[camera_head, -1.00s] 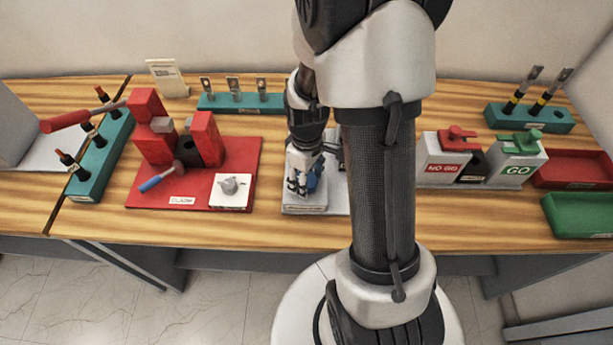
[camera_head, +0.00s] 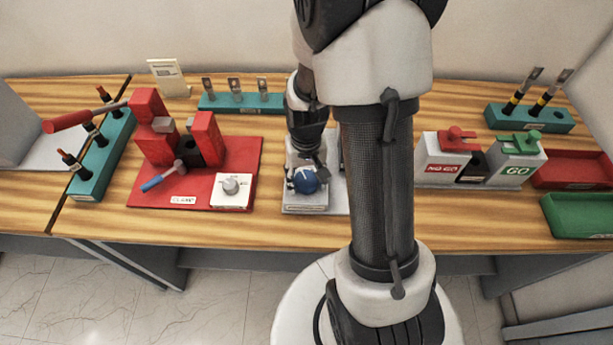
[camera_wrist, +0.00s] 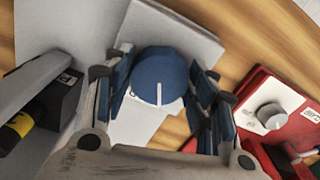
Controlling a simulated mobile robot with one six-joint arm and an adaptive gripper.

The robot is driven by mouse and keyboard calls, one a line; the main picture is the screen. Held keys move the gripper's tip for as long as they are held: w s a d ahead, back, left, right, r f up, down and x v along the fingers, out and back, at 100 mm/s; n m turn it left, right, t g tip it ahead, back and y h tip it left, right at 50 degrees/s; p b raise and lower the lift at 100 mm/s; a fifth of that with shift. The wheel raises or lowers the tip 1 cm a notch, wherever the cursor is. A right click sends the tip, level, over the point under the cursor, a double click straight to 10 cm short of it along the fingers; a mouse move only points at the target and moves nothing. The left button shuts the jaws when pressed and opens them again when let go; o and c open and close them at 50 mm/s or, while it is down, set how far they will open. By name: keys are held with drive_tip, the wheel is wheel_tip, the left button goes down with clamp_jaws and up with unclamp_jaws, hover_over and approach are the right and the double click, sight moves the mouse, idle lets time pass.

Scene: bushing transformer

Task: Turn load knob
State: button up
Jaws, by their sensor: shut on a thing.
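The load knob (camera_head: 306,181) is a round blue knob with a white line. It sits on a light grey panel (camera_head: 296,208) at the middle of the table. In the wrist view the knob (camera_wrist: 159,76) lies between the fingers of my gripper (camera_wrist: 161,84), and its white line points toward the bottom of that picture. My gripper (camera_head: 303,166) is shut on the knob, with a finger along each side.
A red clamp board (camera_head: 150,202) with a white knob (camera_head: 230,185) lies left of the panel. NO GO (camera_head: 441,169) and GO (camera_head: 518,171) boxes stand to the right, beside red (camera_head: 570,172) and green (camera_head: 583,213) trays. A teal rack (camera_head: 240,103) stands behind.

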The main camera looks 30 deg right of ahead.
sight(305, 180)
drive_tip(key=m, duration=0.5)
drive_tip(key=shift+m, duration=0.3)
drive_tip(key=m, duration=0.4)
drive_tip(key=shift+w+a+m, duration=0.1)
drive_tip(key=shift+m, duration=0.3)
drive_tip(key=o, duration=1)
drive_tip(key=shift+o, duration=0.2)
wheel_tip(305, 180, up, 12)
